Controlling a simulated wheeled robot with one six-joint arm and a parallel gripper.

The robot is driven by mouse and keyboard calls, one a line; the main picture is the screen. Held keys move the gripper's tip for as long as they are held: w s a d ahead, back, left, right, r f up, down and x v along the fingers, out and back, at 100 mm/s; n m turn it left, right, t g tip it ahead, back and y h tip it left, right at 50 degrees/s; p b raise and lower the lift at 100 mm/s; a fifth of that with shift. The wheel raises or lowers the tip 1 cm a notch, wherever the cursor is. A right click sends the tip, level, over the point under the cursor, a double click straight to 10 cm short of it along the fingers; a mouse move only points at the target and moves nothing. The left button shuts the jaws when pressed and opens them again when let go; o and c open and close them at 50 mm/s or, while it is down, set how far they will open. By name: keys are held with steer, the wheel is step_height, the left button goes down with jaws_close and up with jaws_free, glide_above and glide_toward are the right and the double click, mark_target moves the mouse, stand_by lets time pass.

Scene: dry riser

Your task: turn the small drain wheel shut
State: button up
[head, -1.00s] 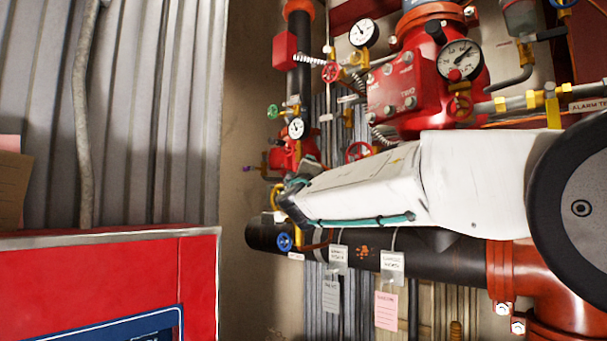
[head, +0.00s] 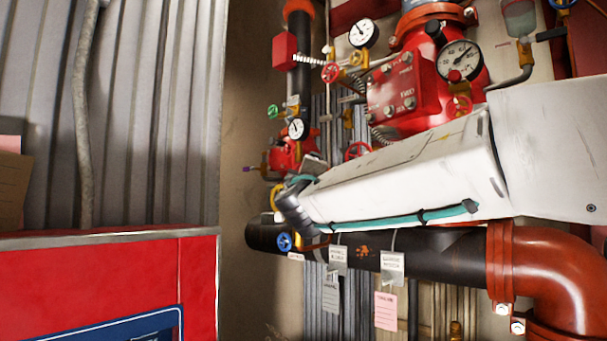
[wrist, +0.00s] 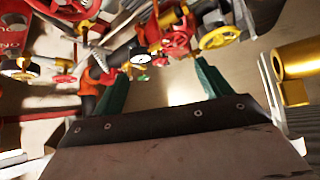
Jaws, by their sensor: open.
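Several small handwheels show, and I cannot tell for sure which one is the drain wheel. In the head view a small blue wheel (head: 285,242) sits at the dark pipe's left end, a yellow wheel (head: 276,197) above it, and a green wheel (head: 272,111) higher up. A red wheel (head: 357,151) is partly hidden by my arm. In the wrist view my gripper (wrist: 162,68) is open, its two green fingers apart with nothing clearly between them. A red wheel (wrist: 175,42) and a yellow wheel (wrist: 219,37) lie beyond the fingertips. The blue wheel is not visible there.
A thick dark pipe (head: 430,250) with hanging tags (head: 386,310) runs below my arm. Gauges (head: 460,60) and a red valve body (head: 405,90) stand above it. A red cabinet (head: 90,270) fills the lower left. A brass fitting (wrist: 295,58) is at the wrist view's right.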

steer(key=w+n+g, duration=0.1)
steer(key=w, duration=0.4)
steer(key=w+a+r+n+g, duration=0.1)
steer(key=w, duration=0.4)
steer(key=w+r+n+g+y, duration=0.1)
steer(key=w+n, duration=0.1)
steer(key=w, duration=0.3)
steer(key=shift+a, duration=0.35)
steer(key=shift+r, duration=0.1)
steer(key=c, duration=1)
